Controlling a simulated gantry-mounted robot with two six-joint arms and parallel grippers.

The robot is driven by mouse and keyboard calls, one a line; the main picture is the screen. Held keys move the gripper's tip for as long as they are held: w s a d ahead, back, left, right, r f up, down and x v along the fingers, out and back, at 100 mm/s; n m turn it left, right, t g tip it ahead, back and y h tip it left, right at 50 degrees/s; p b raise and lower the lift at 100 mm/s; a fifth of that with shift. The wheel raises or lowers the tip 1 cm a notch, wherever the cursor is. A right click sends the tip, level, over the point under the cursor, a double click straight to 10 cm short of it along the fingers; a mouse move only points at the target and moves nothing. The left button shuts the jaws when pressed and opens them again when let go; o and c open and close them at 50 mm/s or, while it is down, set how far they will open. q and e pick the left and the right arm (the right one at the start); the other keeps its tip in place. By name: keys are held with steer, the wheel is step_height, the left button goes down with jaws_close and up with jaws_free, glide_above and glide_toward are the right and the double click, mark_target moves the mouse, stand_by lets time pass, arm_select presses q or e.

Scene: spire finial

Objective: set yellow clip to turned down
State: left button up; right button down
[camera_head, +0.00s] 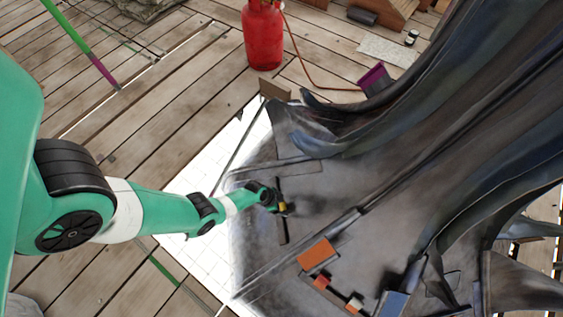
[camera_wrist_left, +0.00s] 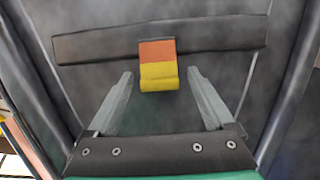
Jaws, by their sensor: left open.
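The yellow clip (camera_wrist_left: 158,76) shows in the left wrist view, with a yellow lower part and an orange upper part. It sits on a dark flat bar (camera_wrist_left: 225,35) fixed across a grey metal surface. In the head view the clip (camera_head: 283,207) is a small yellow spot beside my left gripper (camera_head: 278,205). In the left wrist view my left gripper (camera_wrist_left: 160,97) is open, with one finger on each side of the clip's lower end and a gap to both. Nothing is held. My right gripper is not in view.
On the grey metal sheet are an orange block (camera_head: 316,255), a small red block (camera_head: 321,282) and a blue block (camera_head: 393,304). Large curved metal folds rise at the right. A red gas cylinder (camera_head: 263,38) stands on the wooden deck (camera_head: 160,95) at the back.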

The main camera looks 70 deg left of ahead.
arm_select(q)
jaws_close()
steer(key=shift+w+d+f+g, duration=0.1)
steer(key=shift+w+f+g, duration=0.1)
steer(key=shift+w+g, duration=0.3)
steer(key=shift+w+f+g+b, duration=0.15)
steer(key=shift+f+g+b, duration=0.05)
steer(key=shift+g+b, duration=0.35)
steer(key=c, duration=1.4)
jaws_free()
steer(key=shift+g, duration=0.25)
jaws_close()
steer(key=o, duration=1.4)
jaws_free()
steer(key=shift+r, duration=0.1)
